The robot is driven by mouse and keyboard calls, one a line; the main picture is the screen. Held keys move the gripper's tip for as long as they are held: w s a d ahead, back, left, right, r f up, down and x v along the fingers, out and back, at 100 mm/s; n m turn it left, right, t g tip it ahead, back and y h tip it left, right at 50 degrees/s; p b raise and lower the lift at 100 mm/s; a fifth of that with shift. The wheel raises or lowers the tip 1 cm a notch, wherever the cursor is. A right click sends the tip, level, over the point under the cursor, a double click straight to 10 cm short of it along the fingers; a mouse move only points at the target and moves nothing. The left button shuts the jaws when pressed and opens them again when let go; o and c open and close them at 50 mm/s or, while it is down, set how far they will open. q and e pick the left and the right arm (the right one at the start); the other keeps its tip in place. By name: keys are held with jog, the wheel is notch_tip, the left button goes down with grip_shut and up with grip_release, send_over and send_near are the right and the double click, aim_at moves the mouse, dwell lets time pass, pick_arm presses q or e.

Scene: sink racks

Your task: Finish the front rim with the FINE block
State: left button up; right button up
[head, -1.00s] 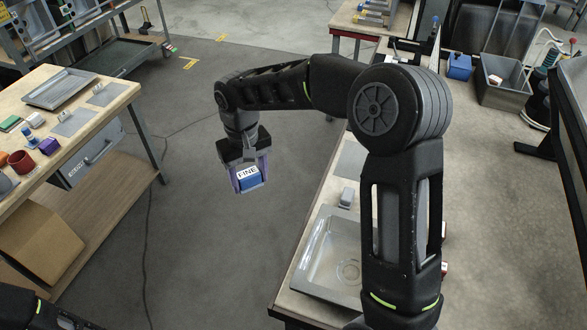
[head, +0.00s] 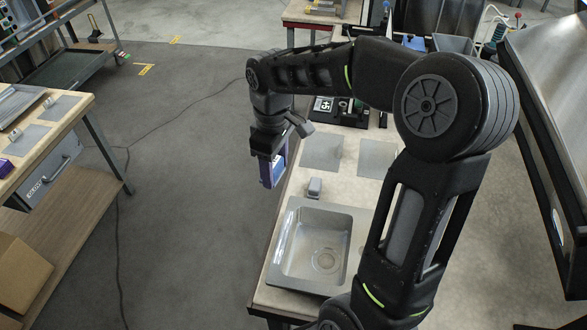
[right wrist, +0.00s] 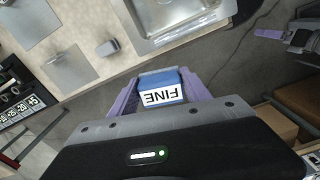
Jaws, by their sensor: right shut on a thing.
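My right gripper (head: 274,178) is shut on the FINE block (head: 278,166), blue with a white label. In the head view it hangs just off the left edge of the sink counter, and the fingers hide part of the block. In the right wrist view the block (right wrist: 162,90) sits between purple fingers (right wrist: 160,84), its label facing the camera. The grey sink (head: 282,236) is set in the counter, below and right of the gripper, apart from the block. The purple and black piece (right wrist: 271,33) in the right wrist view looks like my left gripper; its opening is unclear.
A small grey block (head: 314,187) stands behind the sink. Two grey mats (head: 322,152) lie farther back on the counter (head: 295,188), near a dark numbered rack (head: 325,106). A wooden bench (head: 70,112) stands at the left. Open floor lies between.

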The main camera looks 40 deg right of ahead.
jog(key=shift+n, duration=0.9)
jog(key=s, duration=0.1)
jog(key=s+d, duration=0.2)
jog(key=shift+s+d+r, duration=0.2)
jog(key=shift+d+r, duration=0.05)
jog(key=shift+r, duration=0.05)
notch_tip(320, 180, down, 5)
jog(key=b, duration=0.4)
jog(key=w+a+f+m, duration=0.4)
jog(key=w+a+m, duration=0.3)
jog(key=w+a, duration=0.5)
jog(key=a, duration=0.2)
jog(key=shift+w+a, duration=0.35)
